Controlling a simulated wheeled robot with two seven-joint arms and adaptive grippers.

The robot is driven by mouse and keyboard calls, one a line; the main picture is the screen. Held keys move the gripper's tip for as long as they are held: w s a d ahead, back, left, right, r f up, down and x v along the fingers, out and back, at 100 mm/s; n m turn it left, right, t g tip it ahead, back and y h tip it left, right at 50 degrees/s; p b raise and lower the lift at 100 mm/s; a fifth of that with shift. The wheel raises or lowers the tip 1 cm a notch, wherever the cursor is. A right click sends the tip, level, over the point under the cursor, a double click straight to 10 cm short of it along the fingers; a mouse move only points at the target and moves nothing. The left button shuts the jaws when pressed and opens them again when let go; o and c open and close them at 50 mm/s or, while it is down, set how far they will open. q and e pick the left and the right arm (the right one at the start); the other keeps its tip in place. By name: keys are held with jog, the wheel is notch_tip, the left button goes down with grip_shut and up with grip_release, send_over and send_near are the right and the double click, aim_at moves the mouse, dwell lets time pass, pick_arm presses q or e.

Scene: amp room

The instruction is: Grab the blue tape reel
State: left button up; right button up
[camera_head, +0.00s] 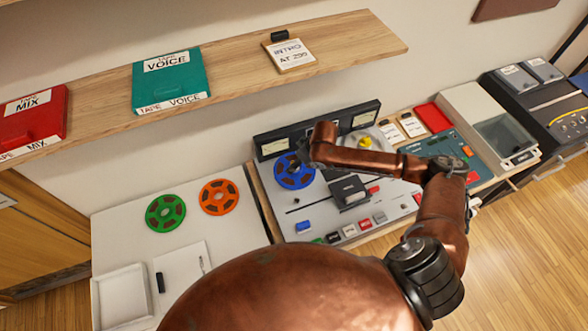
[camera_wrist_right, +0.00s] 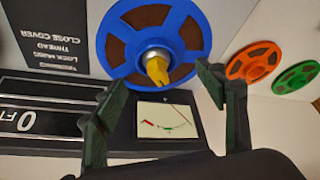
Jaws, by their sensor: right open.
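The blue tape reel (camera_head: 293,172) lies on the left hub of the tape machine (camera_head: 305,212), partly hidden by my right arm in the head view. In the right wrist view the blue reel (camera_wrist_right: 125,62) fills the upper middle, with a yellow knob (camera_wrist_right: 157,70) at its centre. My right gripper (camera_wrist_right: 162,85) is open and empty. Its fingers spread to either side of the knob in that picture, with the reel ahead of them. I see no clear contact. In the head view the right gripper (camera_head: 300,155) is small and dark beside the reel. My left gripper is not in view.
A green reel (camera_head: 166,213) and an orange reel (camera_head: 218,197) lie on the white table (camera_head: 120,235) to the left. A meter panel (camera_head: 275,145) stands behind the blue reel. A wooden shelf (camera_head: 235,80) with tape boxes hangs above. A black block (camera_head: 348,192) sits mid-machine.

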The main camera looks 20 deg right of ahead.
jog(key=x, duration=0.4)
jog(key=shift+s+d+f, duration=0.1)
jog(key=shift+d+f, duration=0.15)
jog(key=shift+f, duration=0.35)
jog(key=c, duration=0.7)
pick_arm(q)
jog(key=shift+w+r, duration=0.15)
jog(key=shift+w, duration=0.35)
pick_arm(e)
jog(key=c, duration=0.9)
jog(key=shift+o, duration=0.2)
